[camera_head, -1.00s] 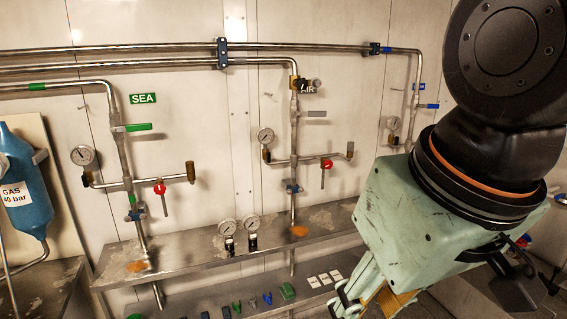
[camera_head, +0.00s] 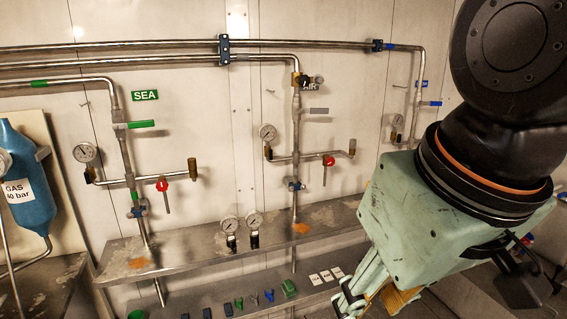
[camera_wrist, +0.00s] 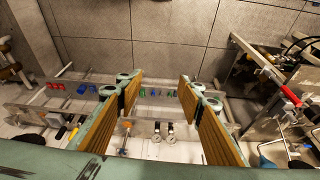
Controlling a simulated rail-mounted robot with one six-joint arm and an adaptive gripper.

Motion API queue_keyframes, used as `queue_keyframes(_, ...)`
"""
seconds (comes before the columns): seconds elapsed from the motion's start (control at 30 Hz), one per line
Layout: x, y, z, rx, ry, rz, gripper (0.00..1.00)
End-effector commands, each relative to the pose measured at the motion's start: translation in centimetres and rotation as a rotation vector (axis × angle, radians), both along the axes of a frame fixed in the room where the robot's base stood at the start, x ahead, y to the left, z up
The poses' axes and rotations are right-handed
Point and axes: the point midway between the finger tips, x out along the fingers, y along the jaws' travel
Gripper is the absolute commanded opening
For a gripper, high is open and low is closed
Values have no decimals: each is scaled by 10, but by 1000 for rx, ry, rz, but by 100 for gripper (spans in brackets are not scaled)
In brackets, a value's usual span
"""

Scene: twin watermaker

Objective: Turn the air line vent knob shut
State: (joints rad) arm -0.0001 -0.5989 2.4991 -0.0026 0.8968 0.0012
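The air line is the middle steel pipe (camera_head: 295,130) in the head view, beside a partly hidden AIR label (camera_head: 311,87). A small black knob (camera_head: 303,80) sits at its top by a brass fitting. Lower down, a side branch carries a red-handled valve (camera_head: 329,161). I cannot tell for certain which of these is the vent knob, or how far it is turned. My gripper (camera_head: 362,296) is at the lower right, below and apart from both. The wrist view shows my gripper (camera_wrist: 158,90) open and empty, its wood-coloured pads wide apart.
The SEA line (camera_head: 125,165) stands to the left, with a similar red-handled valve (camera_head: 162,185). A metal shelf (camera_head: 190,245) with two gauges crosses below the pipes. A blue gas bottle (camera_head: 25,185) is at far left. The wall space before the air line looks clear.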

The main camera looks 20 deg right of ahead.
Motion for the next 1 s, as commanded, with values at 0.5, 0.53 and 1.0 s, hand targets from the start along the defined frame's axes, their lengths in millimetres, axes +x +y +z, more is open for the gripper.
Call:
queue_keyframes(0.5,82,-32,9,-54,-98,-44,35)
queue_keyframes(0.53,89,-35,10,-59,-107,-46,35)
queue_keyframes(1.0,199,-84,19,-123,-251,-77,35)
